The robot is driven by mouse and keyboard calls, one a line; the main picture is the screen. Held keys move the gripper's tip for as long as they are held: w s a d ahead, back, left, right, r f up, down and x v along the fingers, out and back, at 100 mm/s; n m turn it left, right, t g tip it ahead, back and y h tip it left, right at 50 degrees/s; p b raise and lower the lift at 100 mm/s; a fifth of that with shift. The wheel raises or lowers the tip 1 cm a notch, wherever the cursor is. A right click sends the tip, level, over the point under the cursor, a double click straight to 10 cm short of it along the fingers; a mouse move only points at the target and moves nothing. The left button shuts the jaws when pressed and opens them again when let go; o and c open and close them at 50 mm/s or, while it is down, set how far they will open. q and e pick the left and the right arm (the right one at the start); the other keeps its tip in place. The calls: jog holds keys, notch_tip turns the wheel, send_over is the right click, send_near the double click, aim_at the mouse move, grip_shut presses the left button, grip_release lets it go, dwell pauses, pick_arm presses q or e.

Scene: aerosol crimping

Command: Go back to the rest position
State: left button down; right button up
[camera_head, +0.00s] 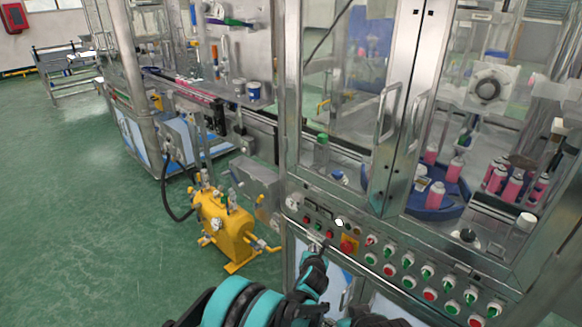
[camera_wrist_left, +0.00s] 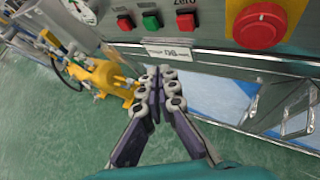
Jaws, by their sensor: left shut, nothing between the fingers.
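My left gripper (camera_wrist_left: 158,90) shows in the left wrist view with its fingers together and nothing between them. In the head view the left gripper (camera_head: 316,248) is at the front of the machine's control panel (camera_head: 400,262), near its left end. In the wrist view the panel's lower edge lies just beyond the fingertips, with a red knob (camera_wrist_left: 259,24), a green button (camera_wrist_left: 151,22) and a red button (camera_wrist_left: 110,23) above. I cannot tell contact with the panel.
A yellow pump unit (camera_head: 225,228) stands on the green floor left of the arm. The glass-doored machine (camera_head: 395,110) holds several pink cans (camera_head: 511,188). A conveyor (camera_head: 185,88) runs to the back left. The floor (camera_head: 80,230) at left is clear.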

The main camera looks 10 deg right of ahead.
pick_arm(q)
jog(key=s+a+r+n+g+y, duration=0.1)
jog(key=s+a+r+n, duration=0.4)
jog(key=a+r+n, duration=0.6)
jog(key=s+a+r+n+g+y, duration=0.15)
jog(key=s+a+r+n, duration=0.4)
jog(key=a+n, duration=0.6)
jog(key=s+a+n+g, duration=0.1)
jog(key=s+a+n, duration=0.6)
jog(key=s, duration=0.5)
jog(key=s+a+n+g, duration=0.1)
jog(key=s+a+n, duration=0.6)
jog(key=s+n, duration=0.5)
jog(key=shift+s+a+f, duration=0.3)
jog(key=shift+a+f, duration=0.1)
jog(key=shift+y, duration=0.25)
